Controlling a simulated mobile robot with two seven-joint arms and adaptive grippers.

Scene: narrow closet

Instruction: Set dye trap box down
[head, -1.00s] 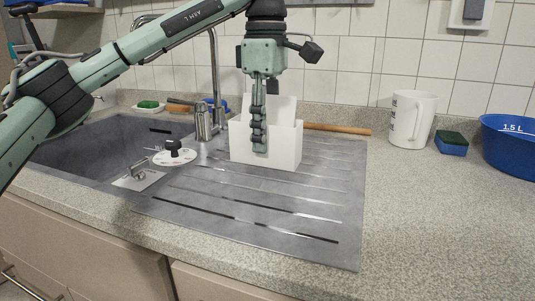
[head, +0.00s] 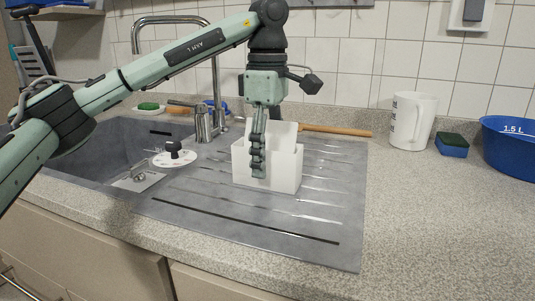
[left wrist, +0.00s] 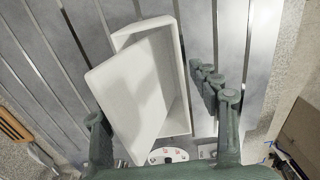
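The white dye trap box (head: 283,176) is upright on the grey draining board (head: 200,208), with a taller panel at its back. It also shows in the left wrist view (left wrist: 130,95), open side up. My left gripper (head: 258,165) points down over the box, one finger in front of its front wall. In the left wrist view the fingers (left wrist: 165,110) are spread on either side of the box, with a narrow gap beside the right-hand finger. The other fingertip is hidden behind the box. My right gripper is not in view.
The sink (head: 100,150) lies left, with the tap (head: 203,122) beside the board and a wooden rolling pin (head: 335,131) behind the box. A white jug (head: 412,120), a sponge (head: 452,146) and a blue bowl (head: 512,150) stand right. The front of the board is clear.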

